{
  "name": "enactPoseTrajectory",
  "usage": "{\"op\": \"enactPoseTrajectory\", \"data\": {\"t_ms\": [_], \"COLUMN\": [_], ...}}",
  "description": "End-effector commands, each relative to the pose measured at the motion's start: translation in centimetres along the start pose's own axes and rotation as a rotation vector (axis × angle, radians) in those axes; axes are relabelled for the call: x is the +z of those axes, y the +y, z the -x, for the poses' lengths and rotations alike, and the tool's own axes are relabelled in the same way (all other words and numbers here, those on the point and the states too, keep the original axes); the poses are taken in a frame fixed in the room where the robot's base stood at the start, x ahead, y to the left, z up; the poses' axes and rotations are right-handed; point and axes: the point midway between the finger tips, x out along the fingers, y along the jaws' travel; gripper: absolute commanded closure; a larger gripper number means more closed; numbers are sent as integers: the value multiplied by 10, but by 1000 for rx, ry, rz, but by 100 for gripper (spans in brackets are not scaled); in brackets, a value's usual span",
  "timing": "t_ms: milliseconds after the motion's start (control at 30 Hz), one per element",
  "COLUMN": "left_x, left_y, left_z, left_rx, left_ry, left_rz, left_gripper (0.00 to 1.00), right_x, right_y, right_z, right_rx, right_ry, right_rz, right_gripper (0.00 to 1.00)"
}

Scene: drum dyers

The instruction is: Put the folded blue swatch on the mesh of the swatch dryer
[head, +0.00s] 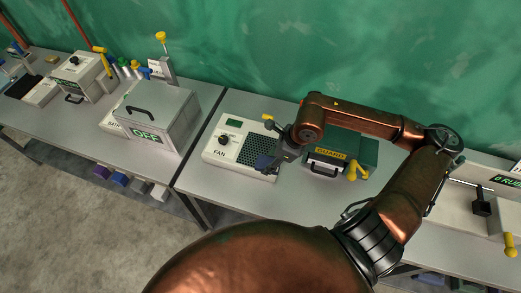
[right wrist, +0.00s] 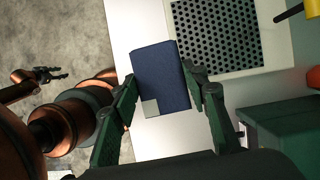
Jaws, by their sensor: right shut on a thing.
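The folded blue swatch (right wrist: 160,75) is a dark blue pad with a pale grey corner patch. My right gripper (right wrist: 160,92) is shut on it, one finger at each side. In the head view the swatch (head: 263,161) shows at the front right part of the swatch dryer, a white box marked FAN (head: 219,150). The dryer's dark perforated mesh (right wrist: 218,38) lies up and right of the swatch in the right wrist view. I cannot tell how high the swatch is held. My left gripper (right wrist: 52,74) shows small at the left there, its fingers apart and empty.
A green box marked GUARD (head: 365,150) with a yellow handle stands close right of the dryer. A grey lidded box marked OFF (head: 165,115) stands left, across a gap between tables. Bare table (head: 225,187) lies in front of the dryer.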

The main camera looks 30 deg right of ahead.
Motion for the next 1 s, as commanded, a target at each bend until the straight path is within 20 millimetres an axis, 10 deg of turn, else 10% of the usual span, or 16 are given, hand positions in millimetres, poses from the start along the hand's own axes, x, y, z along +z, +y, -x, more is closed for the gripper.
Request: {"op": "enactPoseTrajectory", "data": {"t_ms": [467, 1000], "left_x": [27, 7], "left_y": [2, -1], "left_z": [12, 38], "left_rx": [1, 0], "left_ry": [-36, -14], "left_rz": [7, 4], "left_gripper": [60, 60], "right_x": [-3, 26], "right_y": [-8, -98], "right_z": [25, -58], "right_rx": [-170, -168], "right_ry": [1, 4], "right_rz": [-420, -425], "right_gripper": [81, 81]}}
